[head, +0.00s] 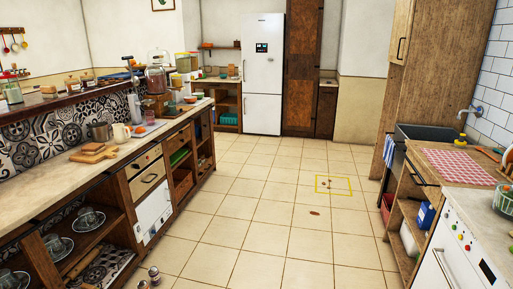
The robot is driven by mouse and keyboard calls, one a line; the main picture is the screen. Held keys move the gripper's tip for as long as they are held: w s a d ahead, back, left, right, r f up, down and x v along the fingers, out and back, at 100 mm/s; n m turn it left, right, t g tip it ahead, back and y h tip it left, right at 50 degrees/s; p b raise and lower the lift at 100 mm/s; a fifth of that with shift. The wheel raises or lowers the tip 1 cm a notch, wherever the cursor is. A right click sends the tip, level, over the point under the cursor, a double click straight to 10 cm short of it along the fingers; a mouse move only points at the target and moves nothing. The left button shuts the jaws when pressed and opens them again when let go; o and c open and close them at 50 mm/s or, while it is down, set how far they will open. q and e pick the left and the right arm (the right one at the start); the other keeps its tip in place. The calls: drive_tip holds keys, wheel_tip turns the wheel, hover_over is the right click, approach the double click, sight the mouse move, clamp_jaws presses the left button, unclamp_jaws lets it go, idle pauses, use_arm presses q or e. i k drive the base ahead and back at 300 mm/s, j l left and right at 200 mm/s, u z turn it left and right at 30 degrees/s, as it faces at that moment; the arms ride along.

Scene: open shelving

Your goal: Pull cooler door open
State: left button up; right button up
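A tall white fridge (263,72), the likeliest match for the cooler, stands against the far wall. It has a larger upper door (263,85) with a small dark panel and a lower door (263,114). Both doors look shut. It is far from me, across the tiled floor. Neither of my grippers shows in the head view.
A long counter with open shelves (110,195) runs along the left, crowded with kitchenware. A sink (420,132) and a white oven unit (450,255) are on the right. The tiled floor between is mostly clear, with a yellow square outline (333,193) and small brown bits.

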sight(152, 207)
drive_tip(key=i, duration=2)
drive_tip(key=i+u, duration=0.1)
drive_tip(key=i, duration=0.5)
drive_tip(key=i+l+u, duration=0.1)
drive_tip(key=i, duration=0.55)
drive_tip(key=i+l+u, duration=0.1)
drive_tip(key=i, duration=0.5)
drive_tip(key=l, duration=0.1)
